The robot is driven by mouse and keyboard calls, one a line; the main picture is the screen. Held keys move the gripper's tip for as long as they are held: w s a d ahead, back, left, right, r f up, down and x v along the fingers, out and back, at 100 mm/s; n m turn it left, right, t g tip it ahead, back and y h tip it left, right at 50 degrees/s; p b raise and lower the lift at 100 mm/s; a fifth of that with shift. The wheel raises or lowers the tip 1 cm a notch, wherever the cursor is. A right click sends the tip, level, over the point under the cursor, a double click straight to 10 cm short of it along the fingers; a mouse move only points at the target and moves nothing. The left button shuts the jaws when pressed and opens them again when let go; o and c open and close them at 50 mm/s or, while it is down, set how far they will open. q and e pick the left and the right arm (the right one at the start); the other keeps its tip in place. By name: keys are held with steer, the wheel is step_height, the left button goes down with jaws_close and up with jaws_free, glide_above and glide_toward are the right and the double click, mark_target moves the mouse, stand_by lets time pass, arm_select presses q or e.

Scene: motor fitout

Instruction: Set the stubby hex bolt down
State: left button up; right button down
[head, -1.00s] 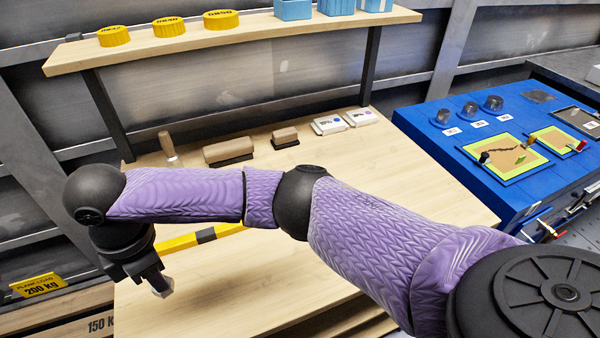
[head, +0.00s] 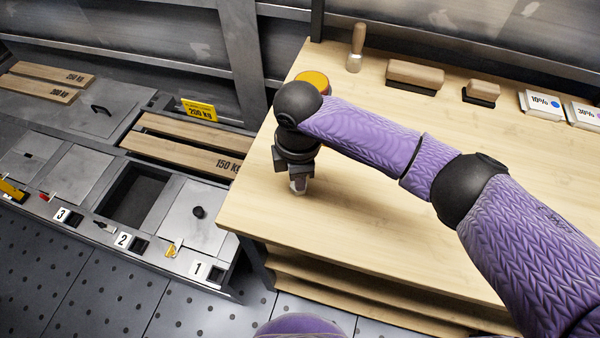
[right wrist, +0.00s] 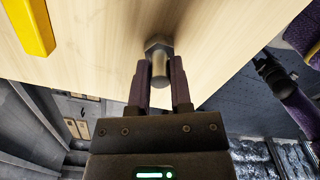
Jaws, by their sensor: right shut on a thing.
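The stubby hex bolt (right wrist: 158,65) is grey metal with a hex head, seen between the fingers in the right wrist view. My right gripper (right wrist: 160,88) is shut on it, one dark finger on each side. In the head view my right gripper (head: 297,178) points down over the left end of the wooden bench top (head: 350,220), and the bolt (head: 298,186) shows as a small grey piece below the fingers. The bolt is close to the bench surface; I cannot tell whether it touches.
A yellow-topped round thing (head: 313,80) is partly hidden behind my right arm. A wood-handled tool (head: 355,48), two brushes (head: 414,73) and small white boxes (head: 541,104) line the bench's back. Left stands a grey numbered station (head: 120,205). The bench front is clear.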

steer(key=c, duration=0.7)
jaws_free()
steer(key=shift+o, duration=0.8)
arm_select(q)
steer(key=shift+w+d, duration=0.1)
steer(key=shift+w, duration=0.45)
arm_select(e)
steer(key=shift+r, duration=0.1)
arm_select(q)
steer(key=shift+t, duration=0.4)
steer(key=d+r+p, duration=0.1)
steer(key=w+r+p, duration=0.1)
steer(key=r+p, duration=0.1)
steer(key=w+d+r+p, duration=0.1)
steer(key=r+p, duration=0.1)
steer(key=shift+d, duration=0.35)
arm_select(e)
step_height(320, 180, up, 12)
